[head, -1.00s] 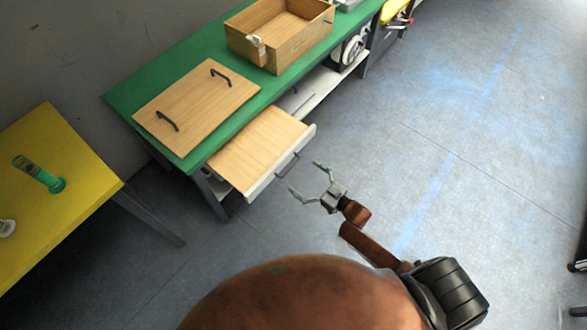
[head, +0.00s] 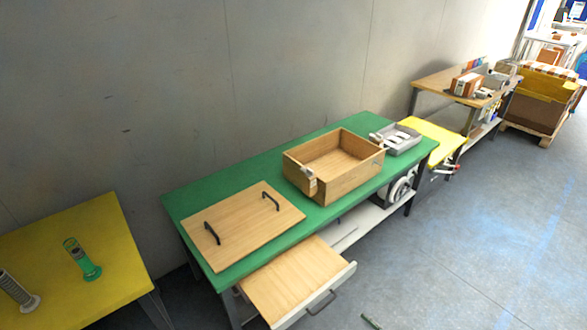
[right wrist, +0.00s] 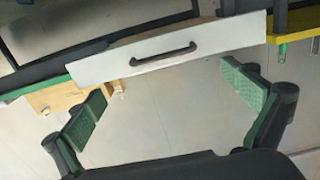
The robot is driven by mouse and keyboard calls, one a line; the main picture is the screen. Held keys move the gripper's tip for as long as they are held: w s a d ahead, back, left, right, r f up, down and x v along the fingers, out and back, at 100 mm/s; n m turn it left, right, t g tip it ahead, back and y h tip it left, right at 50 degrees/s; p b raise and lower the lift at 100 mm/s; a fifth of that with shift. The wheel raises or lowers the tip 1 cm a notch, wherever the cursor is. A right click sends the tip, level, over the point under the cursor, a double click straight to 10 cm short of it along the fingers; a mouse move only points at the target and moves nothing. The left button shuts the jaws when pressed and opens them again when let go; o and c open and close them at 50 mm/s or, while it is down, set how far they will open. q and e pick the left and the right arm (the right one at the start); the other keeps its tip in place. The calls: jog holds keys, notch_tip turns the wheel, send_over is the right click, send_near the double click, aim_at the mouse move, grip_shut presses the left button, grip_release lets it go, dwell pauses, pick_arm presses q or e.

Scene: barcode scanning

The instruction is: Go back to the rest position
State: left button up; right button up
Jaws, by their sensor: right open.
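My right gripper (right wrist: 165,90) is open and empty in the right wrist view, its green-padded fingers spread wide. In the head view only a small green fingertip (head: 371,321) shows at the bottom edge. The drawer (head: 300,283) under the green table is pulled out, with a pale front and dark handle. In the right wrist view the drawer front (right wrist: 170,50) lies beyond the fingers, apart from them. My left gripper is not in view.
The green table (head: 190,200) carries a wooden board (head: 240,226) with two black handles, an open wooden box (head: 350,180) and a grey tray (head: 396,138). A yellow table (head: 100,235) at left holds a green cylindrical scanner-like object (head: 81,260). The floor (head: 480,250) at right is clear.

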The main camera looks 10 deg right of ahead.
jog(key=s+d+f+m+g+h+p, duration=0.1)
jog(key=s+d+f+g+h, duration=0.15)
jog(key=s+f, duration=0.45)
jog(key=s+d+f+m+g+h+p, duration=0.1)
jog(key=s+d+f+g+h+p, duration=0.2)
jog(key=f, duration=0.7)
jog(key=s+d+f+m+g+h, duration=0.1)
jog(key=s+d+f+h, duration=0.15)
jog(key=s+f, duration=0.5)
pick_arm(q)
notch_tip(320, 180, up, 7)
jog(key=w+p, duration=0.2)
jog(key=p, duration=0.1)
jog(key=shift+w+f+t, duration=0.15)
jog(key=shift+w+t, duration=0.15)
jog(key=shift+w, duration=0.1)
pick_arm(e)
jog(key=s+a+f+g, duration=0.1)
jog(key=s+f+g, duration=0.2)
jog(key=s, duration=0.8)
jog(key=s+a+f+g, duration=0.1)
jog(key=s+f+g, duration=0.2)
jog(key=s, duration=0.9)
jog(key=s+a+f+m+g, duration=0.1)
jog(key=s+f+g, duration=0.2)
jog(key=s+f, duration=0.5)
jog(key=s, duration=0.3)
jog(key=shift+s+f, duration=0.2)
